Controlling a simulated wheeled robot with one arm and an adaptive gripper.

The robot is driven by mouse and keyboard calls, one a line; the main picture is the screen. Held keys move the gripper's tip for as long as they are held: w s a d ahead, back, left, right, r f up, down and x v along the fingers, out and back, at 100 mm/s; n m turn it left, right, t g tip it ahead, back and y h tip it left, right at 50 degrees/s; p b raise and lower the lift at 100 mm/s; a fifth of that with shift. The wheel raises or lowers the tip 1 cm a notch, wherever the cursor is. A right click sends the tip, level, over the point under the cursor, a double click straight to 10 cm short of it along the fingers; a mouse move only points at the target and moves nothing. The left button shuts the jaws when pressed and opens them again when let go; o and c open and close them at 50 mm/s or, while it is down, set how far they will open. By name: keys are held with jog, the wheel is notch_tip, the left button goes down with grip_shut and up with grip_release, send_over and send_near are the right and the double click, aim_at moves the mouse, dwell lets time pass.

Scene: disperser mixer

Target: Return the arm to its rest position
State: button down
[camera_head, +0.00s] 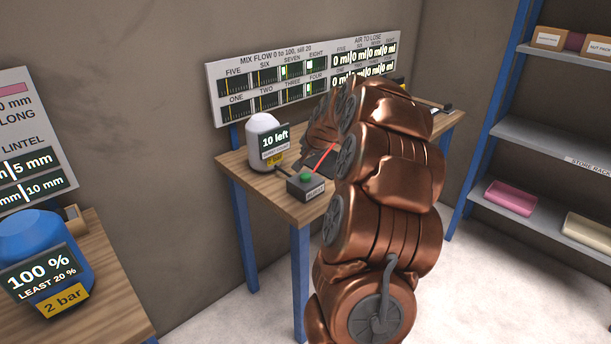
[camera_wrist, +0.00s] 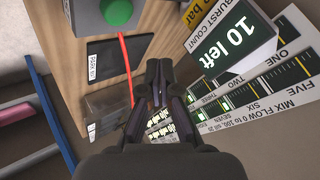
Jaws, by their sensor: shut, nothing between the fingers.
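My copper-coloured arm rises through the middle of the head view and reaches over the wooden table (camera_head: 275,200). My gripper (camera_wrist: 157,82) shows in the wrist view with its dark fingers together and nothing between them. In the head view the gripper is mostly hidden by my arm. In the wrist view it is near a red rod (camera_wrist: 126,68) and a dark box (camera_wrist: 105,110); I cannot tell whether it touches either.
On the table stand a white bottle reading "10 left" (camera_head: 264,128) and a grey box with a green button (camera_head: 306,186). A display board (camera_head: 220,95) is behind. A storage rack (camera_head: 555,135) stands right, and a blue tank (camera_head: 40,250) left.

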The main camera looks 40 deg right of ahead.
dwell(0.3)
jog(key=s+a+r+n+g+y, duration=0.1)
jog(key=a+n+y, duration=0.25)
jog(key=a, duration=1.35)
jog(key=s+a+n+g+y+p, duration=0.1)
jog(key=s+a+n+g, duration=0.1)
jog(key=s+a, duration=0.45)
jog(key=s+a+n+g, duration=0.1)
jog(key=s+a+n, duration=0.2)
jog(key=a, duration=0.7)
jog(key=s+a+n+g, duration=0.2)
jog(key=s+a, duration=0.1)
jog(key=s, duration=0.6)
jog(key=s+a+f+n+g, duration=0.1)
jog(key=s+a, duration=0.3)
jog(key=s, duration=0.5)
jog(key=s+a+f+n+g+p, duration=0.1)
jog(key=s+a+n+g, duration=0.1)
jog(key=s, duration=0.7)
jog(key=shift+s+a+f+n+g, duration=0.25)
jog(key=shift+s+a+n+g, duration=0.1)
jog(key=shift+a+g, duration=0.25)
